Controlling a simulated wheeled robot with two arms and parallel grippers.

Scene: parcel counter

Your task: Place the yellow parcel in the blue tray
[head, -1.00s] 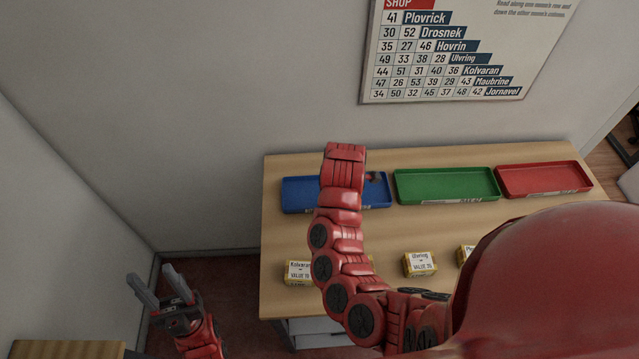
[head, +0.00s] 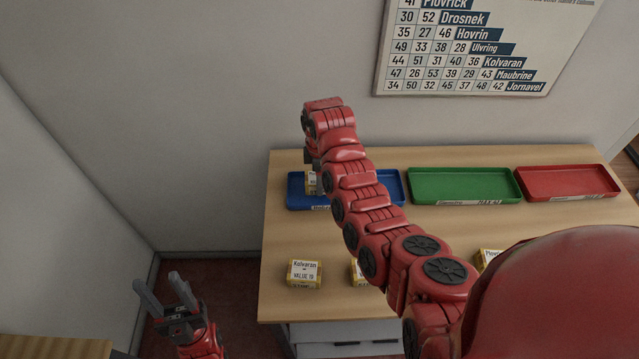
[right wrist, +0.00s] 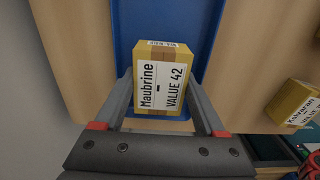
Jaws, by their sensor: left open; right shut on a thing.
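My right gripper (right wrist: 160,100) is shut on a yellow parcel (right wrist: 164,72) labelled Maubrine, value 42, in the right wrist view. The parcel lies between both fingers, with the blue tray (right wrist: 205,20) behind it. In the head view the held parcel (head: 311,185) shows below the right wrist, at the left part of the blue tray (head: 391,203). Whether it touches the tray floor I cannot tell. My right arm covers part of the tray. My left gripper (head: 160,284) is open and empty, low at the left, away from the counter.
A green tray (head: 465,188) and a red tray (head: 568,184) stand to the right of the blue one. Along the counter's (head: 285,235) front are a Kolvaran parcel (head: 304,273) and other yellow parcels, partly hidden by my arm. A number chart (head: 480,50) hangs on the wall.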

